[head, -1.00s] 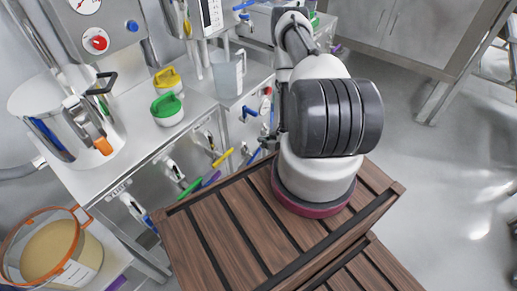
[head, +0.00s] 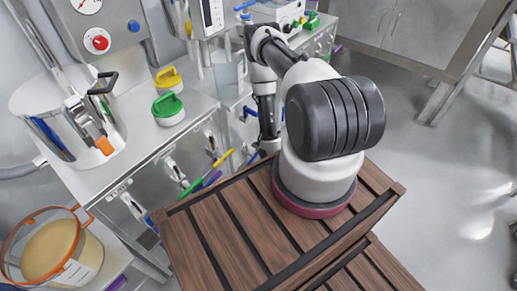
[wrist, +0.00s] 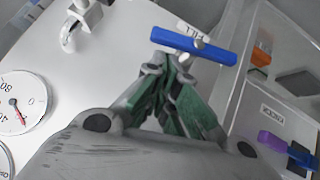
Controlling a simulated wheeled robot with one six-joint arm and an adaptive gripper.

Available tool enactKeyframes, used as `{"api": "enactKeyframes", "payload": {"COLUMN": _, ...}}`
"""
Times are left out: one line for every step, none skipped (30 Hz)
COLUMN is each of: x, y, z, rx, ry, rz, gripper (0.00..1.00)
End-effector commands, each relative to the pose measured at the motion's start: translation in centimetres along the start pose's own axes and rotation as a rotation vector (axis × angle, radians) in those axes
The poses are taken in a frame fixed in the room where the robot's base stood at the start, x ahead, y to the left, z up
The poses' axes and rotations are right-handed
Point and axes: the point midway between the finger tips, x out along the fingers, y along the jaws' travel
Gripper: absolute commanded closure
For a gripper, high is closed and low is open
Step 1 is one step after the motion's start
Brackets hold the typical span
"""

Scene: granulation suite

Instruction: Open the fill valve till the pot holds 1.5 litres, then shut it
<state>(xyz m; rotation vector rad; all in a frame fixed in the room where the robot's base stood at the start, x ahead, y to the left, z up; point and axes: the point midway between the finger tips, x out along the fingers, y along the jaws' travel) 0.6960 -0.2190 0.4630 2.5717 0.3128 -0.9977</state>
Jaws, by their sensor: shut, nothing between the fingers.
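In the wrist view a blue lever (wrist: 195,45) lies beside a label that appears to read FILL. My gripper (wrist: 172,68) is shut and empty, its green-padded fingertips close below the lever's left part. I cannot tell whether they touch it. In the head view a steel pot (head: 25,98) stands on the bench at the left. A clear jug (head: 226,78) stands farther back, partly behind my arm. The liquid level in either cannot be read. My fingertips cannot be made out in the head view.
Green-lidded (head: 168,106) and yellow-lidded (head: 167,78) containers stand on the bench. An orange-rimmed tub of tan material (head: 55,250) is at lower left. A dial (wrist: 18,105) and a bin with a purple handle (wrist: 275,142) flank the lever. Floor at the right is clear.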

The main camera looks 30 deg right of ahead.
Motion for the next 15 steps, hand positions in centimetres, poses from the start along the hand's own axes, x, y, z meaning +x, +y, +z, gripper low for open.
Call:
{"api": "enactKeyframes", "payload": {"x": 0.26, "y": -0.03, "z": 0.36, "rx": 0.001, "ry": -0.001, "rz": 0.0, "gripper": 1.0}}
{"api": "enactKeyframes", "payload": {"x": 0.39, "y": -0.02, "z": 0.48, "rx": 0.001, "ry": 0.0, "rz": 0.0, "gripper": 1.0}}
{"api": "enactKeyframes", "payload": {"x": 0.52, "y": 0.0, "z": 0.58, "rx": 0.0, "ry": 0.0, "rz": 0.001, "gripper": 1.0}}
{"api": "enactKeyframes", "payload": {"x": 0.59, "y": 0.0, "z": 0.64, "rx": 0.0, "ry": 0.0, "rz": 0.0, "gripper": 1.0}}
{"api": "enactKeyframes", "payload": {"x": 0.63, "y": 0.0, "z": 0.68, "rx": 0.0, "ry": 0.0, "rz": 0.0, "gripper": 1.0}}
{"api": "enactKeyframes", "payload": {"x": 0.66, "y": 0.0, "z": 0.72, "rx": 0.0, "ry": 0.0, "rz": 0.0, "gripper": 1.0}}
{"api": "enactKeyframes", "payload": {"x": 0.68, "y": 0.0, "z": 0.73, "rx": 0.0, "ry": 0.0, "rz": 0.0, "gripper": 1.0}}
{"api": "enactKeyframes", "payload": {"x": 0.68, "y": -0.01, "z": 0.74, "rx": 0.0, "ry": 0.0, "rz": 0.0, "gripper": 1.0}}
{"api": "enactKeyframes", "payload": {"x": 0.67, "y": -0.01, "z": 0.74, "rx": 0.0, "ry": 0.0, "rz": 0.0, "gripper": 1.0}}
{"api": "enactKeyframes", "payload": {"x": 0.67, "y": -0.01, "z": 0.73, "rx": 0.0, "ry": 0.0, "rz": 0.0, "gripper": 1.0}}
{"api": "enactKeyframes", "payload": {"x": 0.67, "y": -0.01, "z": 0.73, "rx": 0.0, "ry": 0.0, "rz": 0.0, "gripper": 1.0}}
{"api": "enactKeyframes", "payload": {"x": 0.67, "y": -0.01, "z": 0.73, "rx": 0.0, "ry": 0.0, "rz": 0.0, "gripper": 1.0}}
{"api": "enactKeyframes", "payload": {"x": 0.66, "y": -0.01, "z": 0.73, "rx": 0.0, "ry": 0.0, "rz": 0.0, "gripper": 1.0}}
{"api": "enactKeyframes", "payload": {"x": 0.67, "y": 0.0, "z": 0.74, "rx": 0.0, "ry": 0.0, "rz": 0.0, "gripper": 1.0}}
{"api": "enactKeyframes", "payload": {"x": 0.78, "y": 0.05, "z": 0.86, "rx": 0.0, "ry": 0.0, "rz": 0.0, "gripper": 1.0}}
